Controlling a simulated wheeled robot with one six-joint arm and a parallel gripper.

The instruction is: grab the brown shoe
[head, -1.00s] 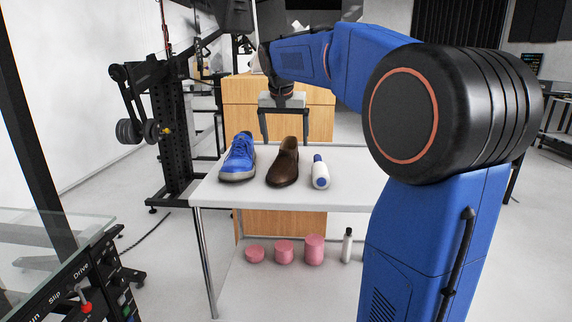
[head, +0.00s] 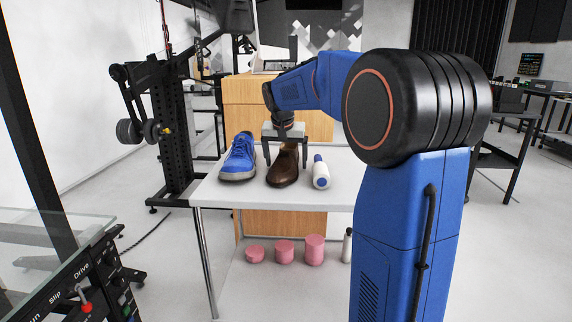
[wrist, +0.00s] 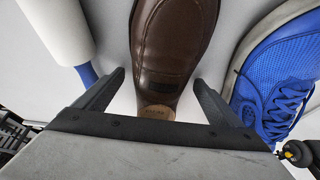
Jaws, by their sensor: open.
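In the wrist view, the brown shoe (wrist: 172,50) lies between and beyond the two open fingertips of my gripper (wrist: 158,78). Its heel end is nearest the gripper, and there is a gap on both sides. The fingers do not appear to touch it.
The blue shoe (head: 238,158) is close to the left finger in the head view. Pink cylinders (head: 314,249) stand below.

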